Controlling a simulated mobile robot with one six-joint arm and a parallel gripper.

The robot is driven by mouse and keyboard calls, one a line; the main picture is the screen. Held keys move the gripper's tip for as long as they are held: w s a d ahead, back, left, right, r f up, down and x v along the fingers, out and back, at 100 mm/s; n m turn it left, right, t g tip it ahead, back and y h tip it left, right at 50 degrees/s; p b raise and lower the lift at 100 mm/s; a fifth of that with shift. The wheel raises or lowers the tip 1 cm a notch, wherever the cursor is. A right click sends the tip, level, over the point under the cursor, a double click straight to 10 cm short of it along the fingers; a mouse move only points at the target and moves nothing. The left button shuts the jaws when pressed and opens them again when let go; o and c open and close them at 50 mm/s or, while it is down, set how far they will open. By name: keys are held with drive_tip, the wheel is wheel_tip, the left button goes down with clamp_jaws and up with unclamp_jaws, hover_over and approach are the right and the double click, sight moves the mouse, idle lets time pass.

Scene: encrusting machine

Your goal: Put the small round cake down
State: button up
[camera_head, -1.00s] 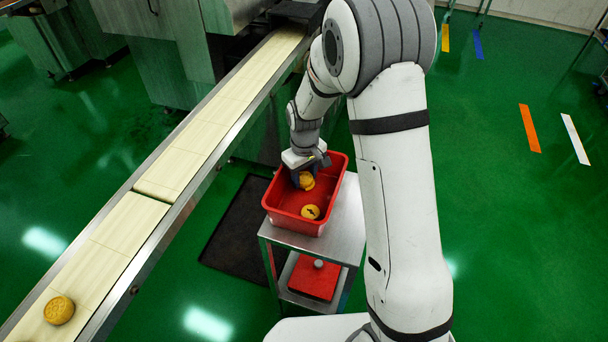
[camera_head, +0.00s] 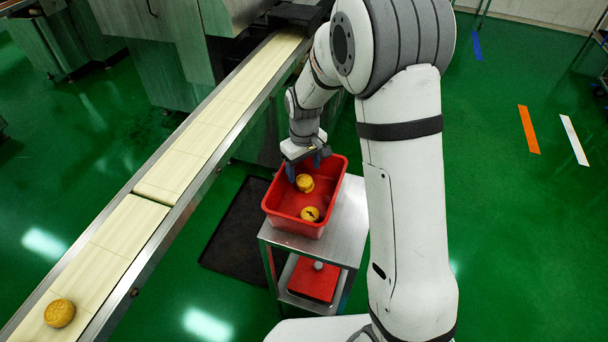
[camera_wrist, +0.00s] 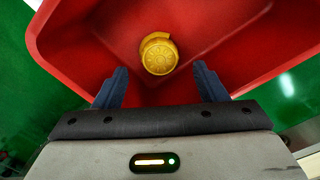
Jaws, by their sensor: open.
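A small round yellow cake (camera_head: 305,183) lies in the red crate (camera_head: 285,226), towards its far left part. It also shows in the wrist view (camera_wrist: 159,55), where it seems to overlap another yellow piece behind it. A second cake (camera_head: 310,214) lies nearer the front of the crate. My gripper (camera_head: 307,170) is over the crate's far end. In the wrist view its two dark fingers (camera_wrist: 160,88) are spread wide, with the cake beyond their tips and apart from them. Nothing is between the fingers.
The crate stands on a metal trolley (camera_head: 346,218) with a red item (camera_head: 313,282) on its lower shelf. A pale conveyor belt (camera_head: 125,225) runs along the left with one cake (camera_head: 59,313) on it. A dark mat (camera_head: 236,235) lies on the green floor.

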sight(304, 180)
wheel_tip(304, 180, up, 8)
drive_tip(key=s+d+r+m, duration=0.2)
drive_tip(key=s+d+r, duration=0.1)
drive_tip(key=s, duration=0.4)
drive_tip(key=s+d+r+m+t, duration=0.1)
drive_tip(key=s+d, duration=0.3)
drive_tip(key=s, duration=0.4)
drive_tip(key=s+d+r+m+t, duration=0.1)
drive_tip(key=s+d+r+m, duration=0.2)
drive_tip(key=s, duration=0.4)
drive_tip(key=shift+s+d+r+m, duration=0.35)
drive_tip(key=shift+d+r+m, duration=0.05)
drive_tip(key=shift+d+r, duration=0.45)
drive_tip(key=shift+p, duration=0.3)
wheel_tip(304, 180, up, 8)
drive_tip(key=p, duration=0.7)
drive_tip(key=shift+s+f+t, duration=0.15)
drive_tip(key=shift+s+t, duration=0.05)
drive_tip(key=shift+t, duration=0.1)
drive_tip(key=shift+c, duration=0.6)
